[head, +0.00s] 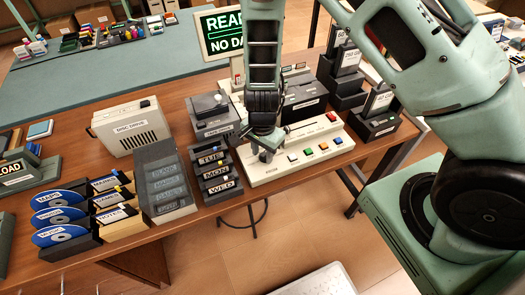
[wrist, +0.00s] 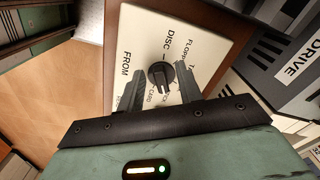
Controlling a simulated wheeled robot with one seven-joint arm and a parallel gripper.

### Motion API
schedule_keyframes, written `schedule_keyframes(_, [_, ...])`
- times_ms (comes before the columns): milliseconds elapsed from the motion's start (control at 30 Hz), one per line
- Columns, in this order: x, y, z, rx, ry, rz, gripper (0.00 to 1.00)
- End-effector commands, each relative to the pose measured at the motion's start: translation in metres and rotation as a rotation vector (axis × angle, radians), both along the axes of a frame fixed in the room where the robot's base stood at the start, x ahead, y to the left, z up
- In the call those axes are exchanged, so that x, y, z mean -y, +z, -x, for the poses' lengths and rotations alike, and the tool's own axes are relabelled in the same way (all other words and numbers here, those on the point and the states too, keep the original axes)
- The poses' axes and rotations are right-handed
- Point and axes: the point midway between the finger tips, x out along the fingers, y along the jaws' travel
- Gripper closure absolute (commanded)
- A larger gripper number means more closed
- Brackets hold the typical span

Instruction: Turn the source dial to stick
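The source dial (wrist: 161,75) is a round black knob with a raised grip on a cream panel (wrist: 142,30), seen in the wrist view. Printed words around it include DISC, FLOPPY and FROM; others, one ending in CARD, are partly covered by my fingers. I cannot tell which word the knob points at. My gripper (wrist: 158,72) is over the panel, its dark fingers apart on either side of the knob, with gaps visible. In the head view my gripper (head: 266,150) is at the left end of the cream panel (head: 318,158) and hides the dial.
Colored buttons (head: 308,151) line the panel to the right of my gripper. Small labelled day boxes (head: 218,175) stand close on the left. A dark drive box (head: 303,100) and a READ sign (head: 222,32) stand behind. Discs (head: 58,215) are at the left.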

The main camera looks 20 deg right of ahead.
Motion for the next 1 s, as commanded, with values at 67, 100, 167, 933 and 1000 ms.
schedule_keyframes(67, [0.000,0.000,0.000,-0.001,0.000,0.000,0.65])
schedule_keyframes(100, [0.000,0.000,0.000,-0.001,0.000,0.000,0.65])
schedule_keyframes(167, [0.000,0.001,0.000,-0.001,0.001,0.001,0.65])
schedule_keyframes(933, [-0.001,0.147,0.000,0.002,0.002,-0.002,0.65])
schedule_keyframes(1000, [-0.001,0.157,0.000,0.002,0.002,-0.002,0.65])
